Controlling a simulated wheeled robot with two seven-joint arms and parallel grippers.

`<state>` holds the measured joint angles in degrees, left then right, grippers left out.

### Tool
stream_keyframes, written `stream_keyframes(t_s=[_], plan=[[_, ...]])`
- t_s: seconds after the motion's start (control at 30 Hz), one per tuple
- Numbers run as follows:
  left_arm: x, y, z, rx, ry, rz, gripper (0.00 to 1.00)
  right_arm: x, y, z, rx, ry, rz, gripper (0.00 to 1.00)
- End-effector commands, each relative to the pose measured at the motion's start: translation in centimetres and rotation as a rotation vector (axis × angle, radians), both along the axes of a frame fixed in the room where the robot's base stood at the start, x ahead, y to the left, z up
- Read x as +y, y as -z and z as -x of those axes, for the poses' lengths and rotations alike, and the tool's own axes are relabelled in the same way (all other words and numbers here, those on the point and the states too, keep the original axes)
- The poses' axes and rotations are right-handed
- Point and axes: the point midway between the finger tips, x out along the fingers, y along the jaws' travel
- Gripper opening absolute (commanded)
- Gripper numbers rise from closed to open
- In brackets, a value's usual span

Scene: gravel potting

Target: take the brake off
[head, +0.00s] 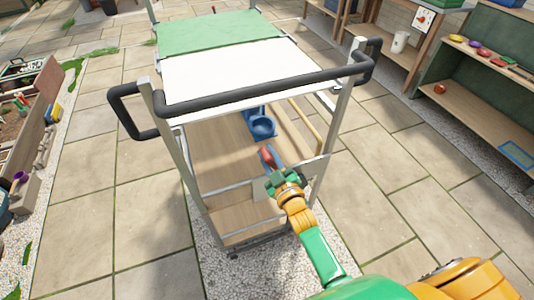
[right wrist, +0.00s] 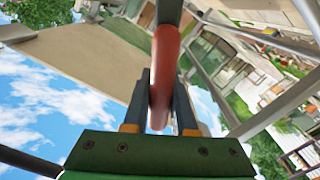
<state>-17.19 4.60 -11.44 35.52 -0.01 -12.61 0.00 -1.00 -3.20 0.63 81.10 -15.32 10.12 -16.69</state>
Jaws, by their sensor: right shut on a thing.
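The cart (head: 225,95) stands in front of me with a black push handle (head: 265,91) across its near end. A red lever grip (head: 266,156), which looks like the brake lever, shows below the handle at the cart's near end. My right gripper (head: 270,168) reaches in from the lower right and is at this grip. In the right wrist view the red grip (right wrist: 164,75) runs between the two fingers (right wrist: 160,105), which are shut on it. The lever's mount is hidden. My left gripper is not in view.
A wooden shelf unit (head: 480,105) stands at the right, a planter bed (head: 35,130) at the left. The paving on both sides of the cart is clear.

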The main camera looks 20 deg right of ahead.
Motion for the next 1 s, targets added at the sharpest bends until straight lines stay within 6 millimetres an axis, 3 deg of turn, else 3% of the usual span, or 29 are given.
stream_keyframes(t_s=[0.6, 0.63, 0.73, 1.0], plan=[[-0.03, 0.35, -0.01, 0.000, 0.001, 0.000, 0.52, 0.02, 0.69, 0.06, 0.003, -0.001, 0.042, 0.00], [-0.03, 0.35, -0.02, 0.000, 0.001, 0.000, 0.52, 0.03, 0.70, 0.07, 0.004, -0.002, 0.042, 0.28], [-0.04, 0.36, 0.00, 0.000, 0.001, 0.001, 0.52, 0.02, 0.67, 0.06, 0.004, -0.001, 0.041, 0.55], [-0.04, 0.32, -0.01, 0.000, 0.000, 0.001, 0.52, -0.03, 0.53, 0.05, 0.000, 0.000, 0.040, 0.55]])
